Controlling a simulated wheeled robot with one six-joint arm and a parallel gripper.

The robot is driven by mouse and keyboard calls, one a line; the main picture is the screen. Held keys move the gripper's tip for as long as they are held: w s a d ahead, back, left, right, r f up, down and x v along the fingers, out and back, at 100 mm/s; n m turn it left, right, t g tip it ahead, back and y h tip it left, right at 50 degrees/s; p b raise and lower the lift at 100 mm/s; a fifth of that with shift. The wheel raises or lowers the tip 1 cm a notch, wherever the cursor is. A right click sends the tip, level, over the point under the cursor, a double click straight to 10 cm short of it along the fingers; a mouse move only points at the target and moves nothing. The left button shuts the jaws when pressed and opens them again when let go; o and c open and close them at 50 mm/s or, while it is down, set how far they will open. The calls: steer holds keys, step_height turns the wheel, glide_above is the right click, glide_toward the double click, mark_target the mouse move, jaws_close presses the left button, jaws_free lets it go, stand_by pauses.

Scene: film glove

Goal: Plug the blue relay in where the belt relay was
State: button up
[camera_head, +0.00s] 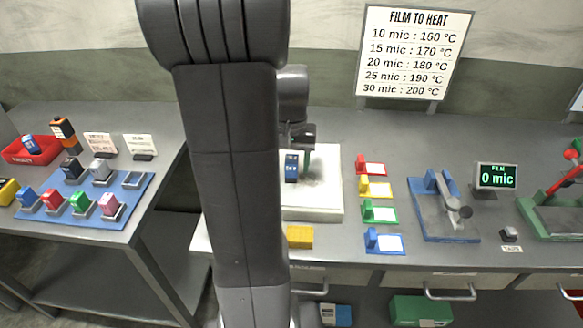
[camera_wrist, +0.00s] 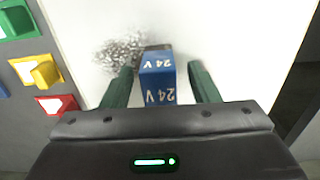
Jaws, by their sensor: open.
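A blue relay block marked 24 V (camera_wrist: 157,88) is between the two green fingers of my gripper (camera_wrist: 160,90) in the wrist view, with gaps visible on both sides. The gripper is open. The same blue block (camera_head: 291,166) shows below the gripper (camera_head: 298,140) in the head view, above or on a white plate (camera_head: 325,205); I cannot tell if it touches. The blue relay board (camera_head: 142,200) at left carries several coloured relays. One socket at its right end (camera_head: 133,179) looks empty. Another blue block (camera_head: 30,144) lies in the red bin (camera_head: 45,156).
Red, yellow, green and blue holders (camera_head: 384,241) stand right of the white plate. A yellow block (camera_head: 300,237) sits at the front edge. A blue-based lever device (camera_head: 443,205) and film display (camera_head: 496,176) are further right. A gap separates the left table from the bench.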

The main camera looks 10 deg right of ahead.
steer(key=shift+s+f, duration=0.1)
steer(key=shift+f, duration=0.25)
steer(key=shift+c, duration=0.4)
steer(key=c, duration=1.1)
steer(key=shift+r, duration=0.1)
